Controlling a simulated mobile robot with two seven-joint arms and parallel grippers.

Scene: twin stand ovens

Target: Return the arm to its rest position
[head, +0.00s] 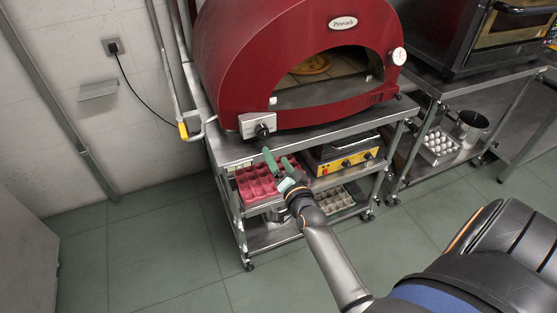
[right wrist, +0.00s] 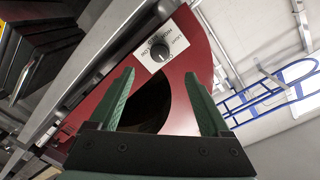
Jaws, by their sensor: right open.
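My right arm reaches up from the lower right in the head view. Its gripper (head: 279,163) is just in front of the steel stand, below the control box (head: 257,125) of the red oven (head: 290,40). In the right wrist view the two green fingers (right wrist: 160,105) stand wide apart with nothing between them. The oven's knob and white label plate (right wrist: 165,50) show beyond the fingertips. My left gripper is not in view.
The stand (head: 222,150) has a pink tray (head: 258,182) and a yellow appliance (head: 342,155) on its shelf. A pizza (head: 311,65) lies inside the oven. A second oven (head: 470,35) stands at right. The green floor (head: 140,255) at left is clear.

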